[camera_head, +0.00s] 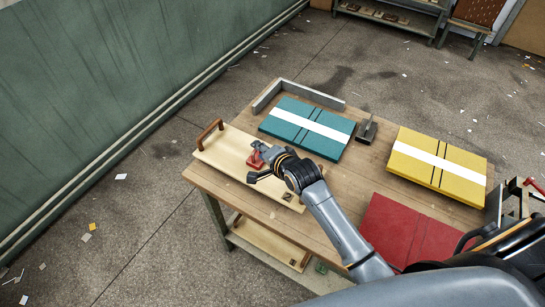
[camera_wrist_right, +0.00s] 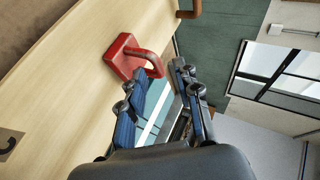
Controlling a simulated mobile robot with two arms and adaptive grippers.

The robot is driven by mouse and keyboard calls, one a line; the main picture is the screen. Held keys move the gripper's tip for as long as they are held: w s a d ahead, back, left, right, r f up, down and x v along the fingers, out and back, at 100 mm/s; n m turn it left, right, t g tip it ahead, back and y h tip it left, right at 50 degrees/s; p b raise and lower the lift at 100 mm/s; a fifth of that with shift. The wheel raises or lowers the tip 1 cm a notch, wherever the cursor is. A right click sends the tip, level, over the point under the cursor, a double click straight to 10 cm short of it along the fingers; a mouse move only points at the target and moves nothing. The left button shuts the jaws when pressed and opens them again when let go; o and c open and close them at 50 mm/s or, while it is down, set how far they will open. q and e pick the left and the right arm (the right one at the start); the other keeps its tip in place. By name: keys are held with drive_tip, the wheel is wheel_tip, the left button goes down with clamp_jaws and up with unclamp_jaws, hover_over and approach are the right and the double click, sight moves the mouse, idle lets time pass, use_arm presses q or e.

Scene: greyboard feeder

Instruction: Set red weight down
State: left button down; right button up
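The red weight (camera_head: 254,160), a flat block with a looped handle, rests on a pale wooden tray (camera_head: 228,150). In the right wrist view the weight (camera_wrist_right: 122,56) sits flat on the wood, just beyond my fingertips. My right gripper (camera_head: 259,164) is over the tray, right at the weight. In the wrist view the right gripper (camera_wrist_right: 166,70) has its fingers apart, with a gap between them. One fingertip overlaps the end of the red handle; I cannot tell whether it touches. My left gripper is not in view.
The tray has a brown end handle (camera_head: 208,133). A teal pack (camera_head: 288,115), a yellow pack (camera_head: 410,172) and a red sheet (camera_head: 405,228) lie on the wooden table (camera_head: 350,178). A grey angle bar (camera_head: 320,96) and a small metal block (camera_head: 366,131) stand near the teal pack.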

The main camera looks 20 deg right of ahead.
drive_tip(key=v, duration=1)
drive_tip(key=shift+b, duration=0.4)
drive_tip(key=shift+s, duration=0.15)
